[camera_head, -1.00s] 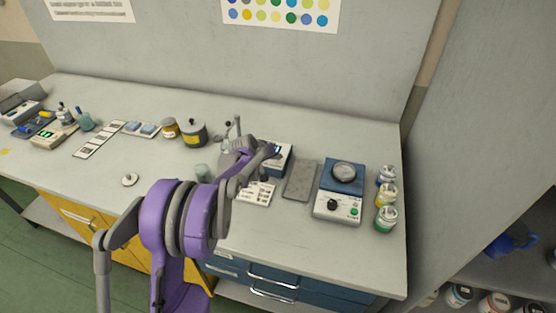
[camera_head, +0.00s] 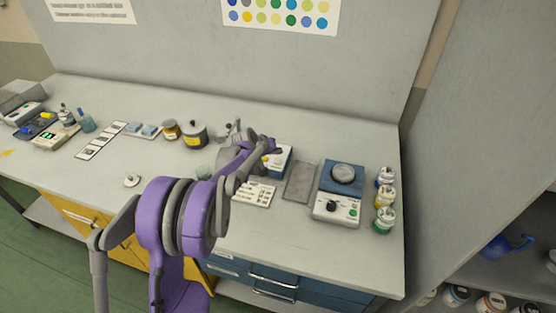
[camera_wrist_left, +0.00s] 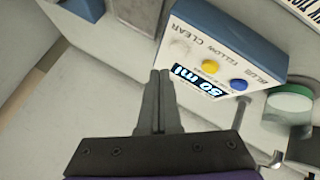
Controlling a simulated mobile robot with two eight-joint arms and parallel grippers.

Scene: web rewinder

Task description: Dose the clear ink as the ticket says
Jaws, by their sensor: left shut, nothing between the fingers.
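The ink dispenser (camera_head: 279,160) is a white box with a blue side, behind the middle of the bench. In the left wrist view its panel (camera_wrist_left: 222,60) carries the words BLUE, YELLOW and CLEAR. A yellow button (camera_wrist_left: 210,66) and a blue button (camera_wrist_left: 239,85) show, and a pale button (camera_wrist_left: 180,46) sits by CLEAR. Its display (camera_wrist_left: 195,82) seems to read 50 ml. My left gripper (camera_head: 272,149) is at the dispenser; in its wrist view the fingers (camera_wrist_left: 160,74) are shut, empty, near the panel's CLEAR end. Contact cannot be told. My right gripper is out of view.
A blue-and-white device with a round top (camera_head: 343,173) stands right of a grey mat (camera_head: 299,182). Several small jars (camera_head: 385,197) line the bench's right edge. A printed card (camera_head: 254,194) lies in front of the dispenser. Tins (camera_head: 194,135) stand to the left.

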